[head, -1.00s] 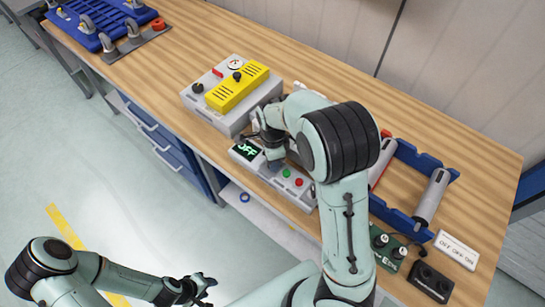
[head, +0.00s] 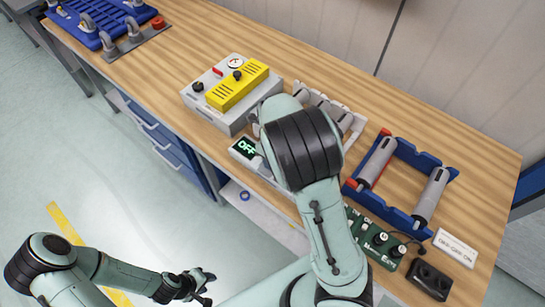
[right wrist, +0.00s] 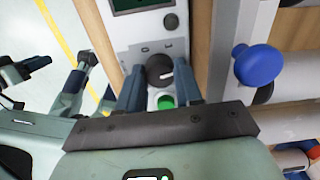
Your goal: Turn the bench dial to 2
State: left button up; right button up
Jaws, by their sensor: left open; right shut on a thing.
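The bench dial (right wrist: 160,70) is a dark round knob with a white pointer mark, on a light grey control panel (right wrist: 150,30). My right gripper (right wrist: 160,88) is shut on the dial, with one finger on either side of it. In the head view my right arm hides the dial and the gripper. The panel's small display (head: 244,148) reads OFF in green. A green button (right wrist: 165,102) sits just below the dial in the right wrist view. My left gripper (head: 195,286) is open and empty, over the floor away from the bench.
A grey box with a yellow cover (head: 238,87) stands behind the panel. A pale rack (head: 350,118) and a blue frame with grey rollers (head: 405,150) lie right of my arm. A green board (head: 378,240) and a black box (head: 430,281) are near the front edge.

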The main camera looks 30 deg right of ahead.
jog(key=shift+m, duration=0.8)
jog(key=o, duration=1)
notch_tip(320, 180, up, 13)
jog(key=shift+r, duration=0.2)
